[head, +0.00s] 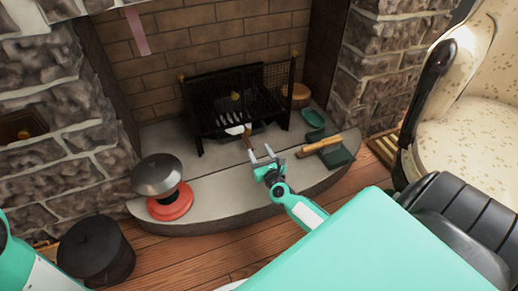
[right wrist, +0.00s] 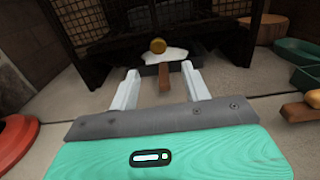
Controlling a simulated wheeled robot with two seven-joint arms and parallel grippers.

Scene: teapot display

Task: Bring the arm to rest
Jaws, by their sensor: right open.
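My right gripper (head: 264,156) is open over the grey stone hearth (head: 222,190), in front of the black fire grate (head: 235,100). In the right wrist view its two fingers (right wrist: 160,85) are spread with nothing gripped. A brown handle (right wrist: 165,78) with a pale head shows between and beyond the fingertips; I cannot tell how far below it lies. In the head view this pale-headed tool (head: 247,138) lies by the grate. Part of my left arm shows at the lower left edge; its gripper is out of view.
A dark metallic dome-shaped object (head: 157,174) stands at a red base (head: 171,205) on the left hearth. A green tray (head: 338,156) with wooden-handled items is at right. A black pot (head: 96,250) stands on the floor. A cream armchair (head: 466,140) is far right.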

